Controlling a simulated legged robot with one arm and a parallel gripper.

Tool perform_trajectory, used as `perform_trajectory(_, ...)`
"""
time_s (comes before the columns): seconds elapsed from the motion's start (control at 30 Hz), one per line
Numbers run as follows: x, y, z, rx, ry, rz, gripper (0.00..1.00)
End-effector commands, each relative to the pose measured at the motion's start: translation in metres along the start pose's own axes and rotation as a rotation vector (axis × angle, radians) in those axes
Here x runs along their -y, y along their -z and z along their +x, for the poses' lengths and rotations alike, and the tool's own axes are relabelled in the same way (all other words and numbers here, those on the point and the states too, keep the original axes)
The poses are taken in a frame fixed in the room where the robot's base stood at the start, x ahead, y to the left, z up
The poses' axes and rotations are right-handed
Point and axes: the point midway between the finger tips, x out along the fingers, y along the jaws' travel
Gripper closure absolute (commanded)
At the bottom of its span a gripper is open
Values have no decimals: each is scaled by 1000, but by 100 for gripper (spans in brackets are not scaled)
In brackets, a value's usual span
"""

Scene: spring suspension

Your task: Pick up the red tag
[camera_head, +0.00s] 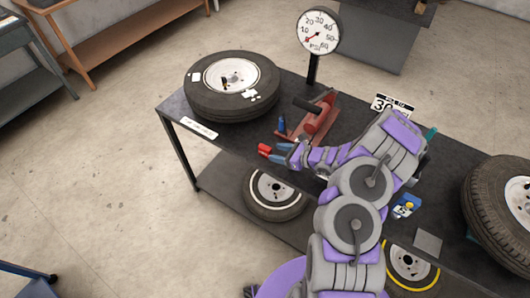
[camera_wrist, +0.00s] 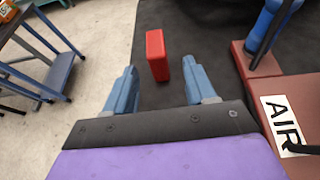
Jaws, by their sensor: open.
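The red tag (camera_wrist: 157,56) is a small red block on the dark table top, close to the table's front edge. It also shows in the head view (camera_head: 265,149), just left of my fingertips. My gripper (camera_wrist: 160,82) is open, with one blue finger on each side and nothing between them. In the wrist view the tag lies just ahead of the gap between the fingertips, nearer the middle than either finger. My gripper also shows in the head view (camera_head: 284,154), low over the table and partly hidden by my own arm.
A red air device (camera_head: 318,117) with a blue part and an AIR label (camera_wrist: 285,125) stands close on the right. A tyre (camera_head: 232,82) lies on the table's left end. A pressure gauge (camera_head: 320,31) stands behind. More wheels sit on the lower shelf. Open floor lies in front.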

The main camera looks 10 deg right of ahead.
Motion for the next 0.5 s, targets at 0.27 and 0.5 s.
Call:
perform_trajectory(0.27,-1,1,20,-1,-2,0,45)
perform_trajectory(0.5,-3,2,55,-4,-6,0,45)
